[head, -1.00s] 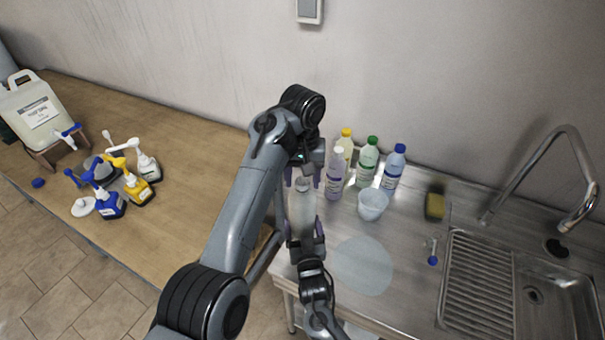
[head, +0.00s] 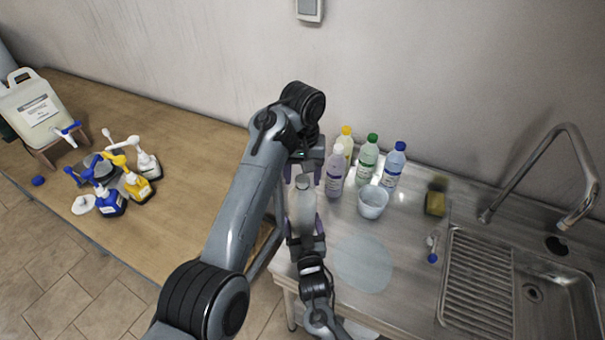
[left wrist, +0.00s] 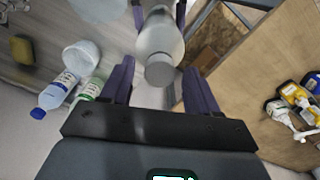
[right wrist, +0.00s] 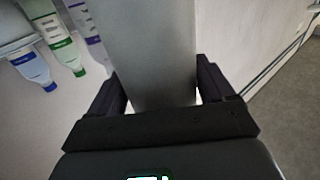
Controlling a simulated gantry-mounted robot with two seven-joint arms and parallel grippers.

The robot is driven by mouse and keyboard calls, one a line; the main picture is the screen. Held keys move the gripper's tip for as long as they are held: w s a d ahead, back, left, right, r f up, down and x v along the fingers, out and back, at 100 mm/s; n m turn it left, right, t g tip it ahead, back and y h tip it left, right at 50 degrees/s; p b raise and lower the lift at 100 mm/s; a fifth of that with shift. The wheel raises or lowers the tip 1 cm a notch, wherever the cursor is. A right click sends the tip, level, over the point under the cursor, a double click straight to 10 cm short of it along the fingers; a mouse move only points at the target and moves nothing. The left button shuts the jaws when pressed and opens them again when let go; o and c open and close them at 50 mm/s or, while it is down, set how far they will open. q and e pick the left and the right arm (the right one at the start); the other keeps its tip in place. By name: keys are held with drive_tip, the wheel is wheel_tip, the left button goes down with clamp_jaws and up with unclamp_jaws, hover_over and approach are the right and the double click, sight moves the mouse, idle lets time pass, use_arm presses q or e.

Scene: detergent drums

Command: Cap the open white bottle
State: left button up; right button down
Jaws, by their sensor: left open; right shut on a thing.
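The white bottle (head: 304,212) stands roughly upright at the counter's left edge, in the fingers of my right gripper (head: 306,228). In the right wrist view its pale body (right wrist: 152,55) fills the gap between the fingers. My left gripper (head: 303,172) is open, with its fingers around the bottle's upper end. In the left wrist view the bottle's round greyish top (left wrist: 159,70) lies between the open left fingers. I cannot tell whether this top is a cap or the open mouth, nor whether the left fingers touch it.
Lilac (head: 335,172), yellow-capped (head: 346,145), green-capped (head: 367,160) and blue-capped (head: 392,167) bottles stand close to the right. A translucent cup (head: 373,202) stands before them. A sponge (head: 435,203) and sink (head: 530,295) are further right. The wooden table's (head: 190,150) middle is clear.

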use_arm(q)
drive_tip(key=shift+r, duration=2.2)
drive_tip(key=shift+o, duration=0.3)
drive_tip(key=o, duration=0.5)
drive_tip(key=shift+r, duration=0.15)
wheel_tip(320, 180, up, 12)
drive_tip(key=shift+f, duration=0.2)
use_arm(e)
unclamp_jaws()
drive_tip(key=shift+s, duration=0.1)
